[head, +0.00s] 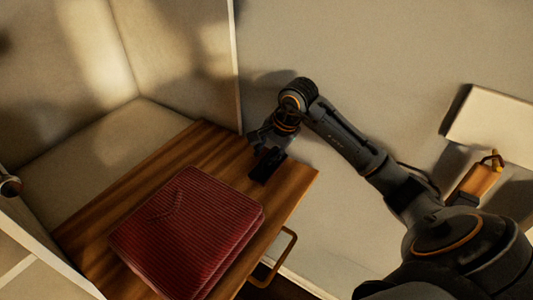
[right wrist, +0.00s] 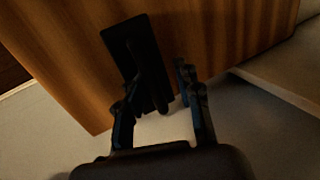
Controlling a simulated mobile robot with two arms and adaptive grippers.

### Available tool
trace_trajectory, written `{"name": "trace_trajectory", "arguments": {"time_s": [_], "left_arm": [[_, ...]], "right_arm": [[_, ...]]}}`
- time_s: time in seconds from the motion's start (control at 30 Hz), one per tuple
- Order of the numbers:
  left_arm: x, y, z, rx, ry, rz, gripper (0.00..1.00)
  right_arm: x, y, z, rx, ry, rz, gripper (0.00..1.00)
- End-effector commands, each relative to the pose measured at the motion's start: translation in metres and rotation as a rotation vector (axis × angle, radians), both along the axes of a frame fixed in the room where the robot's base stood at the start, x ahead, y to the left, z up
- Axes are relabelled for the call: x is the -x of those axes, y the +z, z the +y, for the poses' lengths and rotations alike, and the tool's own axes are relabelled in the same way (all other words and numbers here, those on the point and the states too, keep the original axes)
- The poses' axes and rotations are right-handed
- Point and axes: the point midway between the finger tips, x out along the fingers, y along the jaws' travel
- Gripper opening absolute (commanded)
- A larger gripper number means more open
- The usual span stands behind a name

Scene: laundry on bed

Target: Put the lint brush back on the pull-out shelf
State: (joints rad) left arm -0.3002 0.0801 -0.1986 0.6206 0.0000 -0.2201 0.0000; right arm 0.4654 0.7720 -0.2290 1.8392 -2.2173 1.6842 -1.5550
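The lint brush (head: 267,166) is black, with a flat rectangular head and a thin handle. It is at the right part of the wooden pull-out shelf (head: 299,182), near the edge. My right gripper (head: 268,143) is right at the brush. In the right wrist view the brush (right wrist: 124,50) appears flat against the wood, with its handle between the two fingertips. The fingers (right wrist: 157,78) stand apart, with a visible gap on the right side of the handle. Whether the left finger touches the brush is too dark to tell. My left gripper is not in view.
A folded dark red ribbed cloth (head: 188,230) covers much of the shelf's front. A metal handle (head: 286,248) sticks out at the shelf's right edge. A cabinet side panel (head: 190,50) rises behind. An orange-brown object (head: 478,180) is at far right, beside a white slab (head: 492,120).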

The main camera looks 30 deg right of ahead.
Motion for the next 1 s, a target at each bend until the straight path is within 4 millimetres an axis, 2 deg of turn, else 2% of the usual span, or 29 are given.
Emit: {"name": "trace_trajectory", "arguments": {"time_s": [0.3,0.5,0.7,1.0], "left_arm": [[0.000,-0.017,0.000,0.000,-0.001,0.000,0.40],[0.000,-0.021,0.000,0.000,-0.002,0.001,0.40],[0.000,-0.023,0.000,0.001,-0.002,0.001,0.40],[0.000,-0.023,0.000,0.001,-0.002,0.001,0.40]], "right_arm": [[0.020,0.062,-0.011,0.006,0.000,-0.011,0.34],[0.031,0.095,-0.015,0.004,-0.002,-0.009,0.34],[0.037,0.109,-0.017,0.002,-0.001,-0.005,0.34],[0.038,0.110,-0.016,0.002,0.000,-0.004,0.34]]}}
